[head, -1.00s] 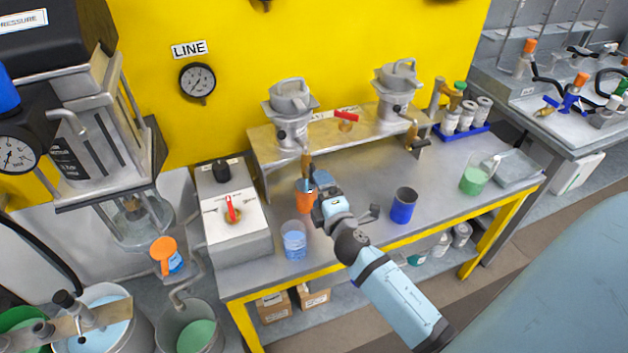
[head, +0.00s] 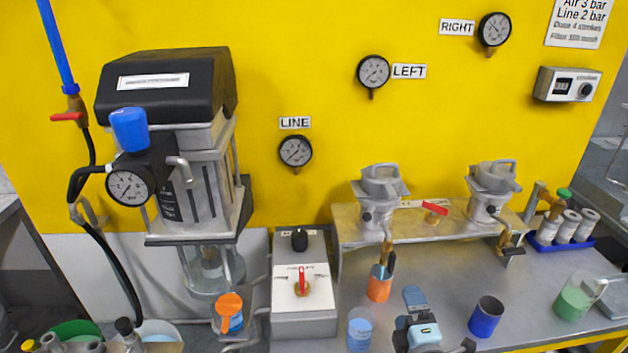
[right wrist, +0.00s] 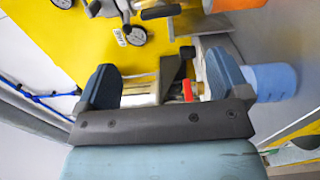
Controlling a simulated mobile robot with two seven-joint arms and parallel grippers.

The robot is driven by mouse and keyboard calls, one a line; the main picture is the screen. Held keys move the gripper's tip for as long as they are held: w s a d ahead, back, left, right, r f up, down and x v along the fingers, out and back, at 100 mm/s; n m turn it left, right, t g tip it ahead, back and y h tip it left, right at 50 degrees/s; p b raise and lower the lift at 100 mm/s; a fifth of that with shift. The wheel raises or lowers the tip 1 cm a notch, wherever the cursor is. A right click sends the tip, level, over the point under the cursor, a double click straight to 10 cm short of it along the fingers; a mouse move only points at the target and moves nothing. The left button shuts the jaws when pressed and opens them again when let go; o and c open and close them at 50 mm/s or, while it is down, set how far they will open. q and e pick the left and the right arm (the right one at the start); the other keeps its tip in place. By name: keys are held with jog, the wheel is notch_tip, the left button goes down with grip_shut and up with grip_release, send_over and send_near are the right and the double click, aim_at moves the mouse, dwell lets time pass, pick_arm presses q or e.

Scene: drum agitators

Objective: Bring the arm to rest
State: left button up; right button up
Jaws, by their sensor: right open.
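My right gripper (head: 414,296) is at the front of the bench, right of the beaker of blue liquid (head: 360,330) and left of the dark blue cup (head: 486,316). In the right wrist view its two dark fingers (right wrist: 163,70) stand wide apart with nothing held between them. A light blue round thing (right wrist: 275,82), likely the beaker, shows just beyond one finger; I cannot tell whether they touch. My left gripper is not in view.
An orange cup with tools (head: 380,285) stands behind my right gripper. A grey control box (head: 303,290) with a red lever is to the left. A raised shelf (head: 430,228) carries two metal pots. A green beaker (head: 574,302) stands right.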

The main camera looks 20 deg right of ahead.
jog(key=shift+a, duration=0.1)
jog(key=s+a+f+m+g+y+p, duration=0.3)
jog(key=s+a+m+p, duration=0.2)
jog(key=s+a+m, duration=0.1)
jog(key=s+a+f+m+g+y+p, duration=0.3)
jog(key=s+a+f+m+y+p, duration=0.1)
jog(key=s+a+m+p, duration=0.1)
jog(key=shift+s+a+f+m+g, duration=0.25)
jog(key=shift+s+a+m, duration=0.45)
jog(key=shift+s+a, duration=0.5)
jog(key=shift+d+r, duration=0.1)
